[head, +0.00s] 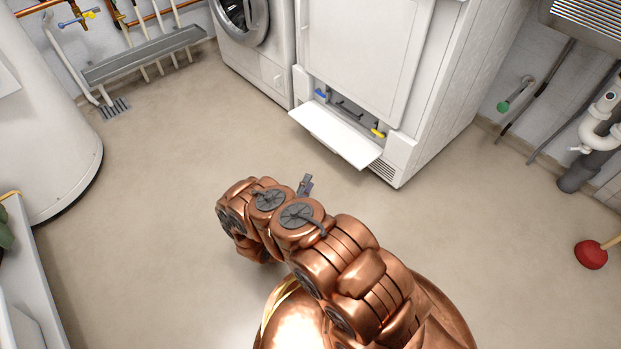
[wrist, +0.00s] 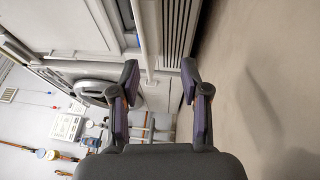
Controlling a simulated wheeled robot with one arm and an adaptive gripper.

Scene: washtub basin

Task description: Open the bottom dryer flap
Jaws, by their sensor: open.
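The bottom dryer flap (head: 338,134) is a white panel low on the front of the white dryer (head: 362,55). In the head view it is folded down and out, sticking forward over the floor. The opening behind it shows a blue lever (head: 320,92) and a yellow lever (head: 377,133). My gripper (head: 307,183) is in front of the flap, apart from it, mostly hidden by my copper arm. In the wrist view my gripper (wrist: 160,80) is open, with nothing between its fingers. The flap appears edge-on there as a pale strip (wrist: 148,40) beyond the fingertips.
A washing machine (head: 256,45) stands left of the dryer. A white tank (head: 45,120) is at the left. A red plunger (head: 591,254) and grey pipes (head: 580,172) are at the right. The floor (head: 180,150) around my arm is clear.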

